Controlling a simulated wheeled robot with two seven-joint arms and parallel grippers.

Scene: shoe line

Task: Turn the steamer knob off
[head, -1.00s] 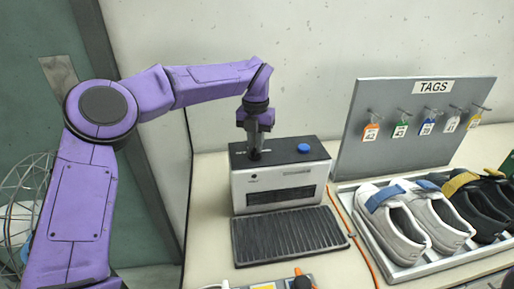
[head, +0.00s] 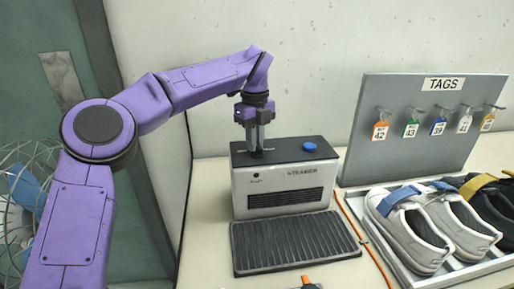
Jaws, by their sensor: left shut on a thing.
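The steamer (head: 286,180) is a white box with a dark top, labelled on its front, standing on the bench. My left gripper (head: 256,149) points straight down at the left part of the steamer's top and is shut on the steamer knob, which is mostly hidden between the fingers. A blue round button (head: 309,147) sits to the right on the same top, apart from the gripper.
A dark ribbed mat (head: 293,243) lies in front of the steamer. To the right are a tray (head: 402,277) of shoes (head: 413,228) and a grey TAGS board (head: 405,150) with hanging tags. An orange cable (head: 368,245) runs between mat and tray. A fan (head: 22,195) stands at the left.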

